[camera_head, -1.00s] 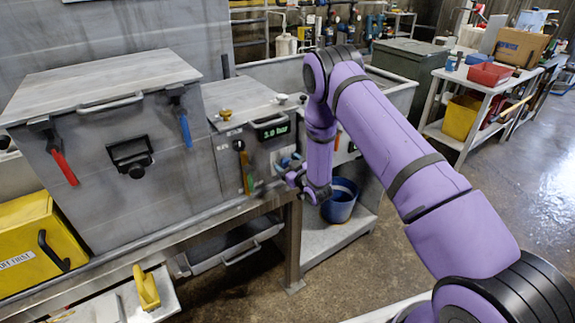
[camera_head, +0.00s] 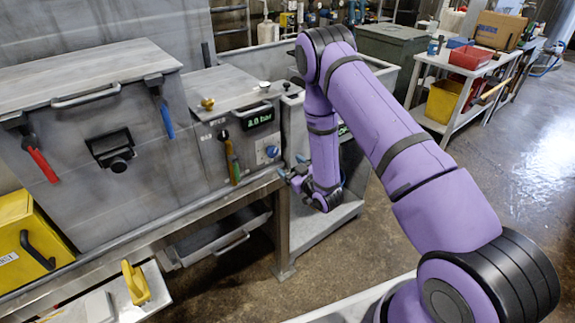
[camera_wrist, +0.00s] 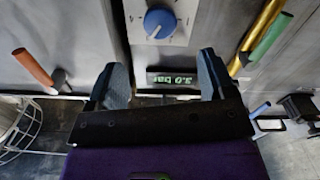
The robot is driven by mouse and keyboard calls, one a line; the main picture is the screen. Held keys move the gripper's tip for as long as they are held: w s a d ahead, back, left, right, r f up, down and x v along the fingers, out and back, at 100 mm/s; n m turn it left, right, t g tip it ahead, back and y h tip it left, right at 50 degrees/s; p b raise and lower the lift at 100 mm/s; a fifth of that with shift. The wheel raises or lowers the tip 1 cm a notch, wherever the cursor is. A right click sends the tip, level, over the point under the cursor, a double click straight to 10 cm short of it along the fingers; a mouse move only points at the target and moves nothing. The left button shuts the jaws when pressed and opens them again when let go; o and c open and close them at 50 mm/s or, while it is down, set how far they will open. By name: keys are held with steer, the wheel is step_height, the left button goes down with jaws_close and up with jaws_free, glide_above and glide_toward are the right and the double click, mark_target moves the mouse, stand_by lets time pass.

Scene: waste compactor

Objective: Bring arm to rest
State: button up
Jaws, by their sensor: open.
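My gripper (camera_wrist: 163,82) is open and empty in the wrist view, its two blue-grey fingers spread apart. Beyond them are a blue knob (camera_wrist: 160,22) and a green display (camera_wrist: 175,79) on the grey panel. In the head view my purple arm reaches forward and bends down, and my gripper (camera_head: 290,172) hangs by the right end of the compactor's control panel (camera_head: 235,145), near the blue knob. My forearm partly hides the gripper. I cannot tell whether the gripper touches the panel.
The compactor chamber (camera_head: 75,125) stands at left with red and blue-handled latches. A yellow box (camera_head: 25,240) and a yellow handle (camera_head: 135,283) lie in front. A shelf table (camera_head: 462,75) with red and yellow bins stands at back right. The floor (camera_head: 480,180) at right is open.

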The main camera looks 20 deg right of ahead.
steer(key=shift+r, duration=0.1)
stand_by(0.3)
step_height(320, 180, up, 21)
steer(key=w+d+m+g+h, duration=0.2)
steer(key=w+g+h, duration=0.1)
steer(key=h, duration=0.1)
steer(key=s+d+r+m+g+h, duration=0.1)
steer(key=s+d+r+g, duration=0.1)
steer(key=s+r, duration=0.55)
steer(key=s+r+m+g, duration=0.2)
steer(key=s+r+g, duration=0.1)
steer(key=s+r, duration=1)
steer(key=s+r+m+g, duration=0.1)
steer(key=s+g, duration=0.3)
steer(key=s, duration=1.7)
steer(key=shift+s+a+r+h, duration=0.15)
steer(key=shift+s+r+h, duration=0.1)
steer(key=shift+h, duration=0.05)
